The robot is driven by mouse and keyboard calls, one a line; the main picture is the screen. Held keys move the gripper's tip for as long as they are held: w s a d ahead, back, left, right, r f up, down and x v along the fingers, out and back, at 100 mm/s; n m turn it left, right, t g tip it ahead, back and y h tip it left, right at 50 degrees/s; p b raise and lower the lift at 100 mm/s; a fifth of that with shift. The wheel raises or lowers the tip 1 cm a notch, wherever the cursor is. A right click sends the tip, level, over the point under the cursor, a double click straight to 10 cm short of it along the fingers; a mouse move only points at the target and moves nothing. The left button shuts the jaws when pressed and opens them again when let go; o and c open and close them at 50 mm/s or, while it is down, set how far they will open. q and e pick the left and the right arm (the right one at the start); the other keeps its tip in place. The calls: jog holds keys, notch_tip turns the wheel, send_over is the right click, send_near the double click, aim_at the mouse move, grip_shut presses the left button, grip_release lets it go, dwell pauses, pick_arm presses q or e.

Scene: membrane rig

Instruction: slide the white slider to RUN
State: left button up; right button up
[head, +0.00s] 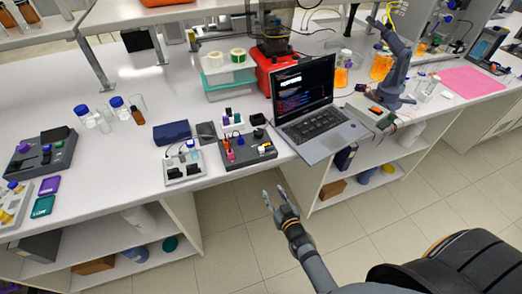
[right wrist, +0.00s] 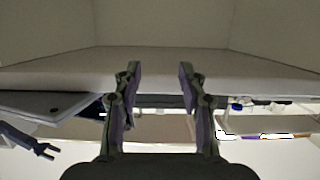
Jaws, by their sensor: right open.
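I cannot single out a white slider or a RUN mark at this size. A dark control box (head: 262,155) with small red, orange and light parts sits near the bench's front edge, left of the laptop. A pale plate (head: 178,182) with black blocks and thin leads lies just left of it. My right gripper (head: 273,191) is open and empty, in front of the bench edge, below and right of the dark box, apart from it. In the right wrist view its two fingers (right wrist: 160,75) stand apart with nothing between them. My left gripper is not in view.
An open laptop (head: 322,123) stands right of the dark box. A blue case (head: 171,132) and a dark device (head: 40,155) lie to the left. A bench robot arm (head: 397,75) stands at the right. The bench edge and shelves below lie near my gripper.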

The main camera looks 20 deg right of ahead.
aim_at(262, 150)
notch_tip(262, 150, up, 12)
jog(key=w+t, duration=0.2)
jog(key=t, duration=0.1)
jog(key=w, duration=1)
jog(key=shift+w+a+f, duration=0.25)
jog(key=shift+w+a, duration=0.1)
jog(key=shift+c, duration=0.6)
grip_shut()
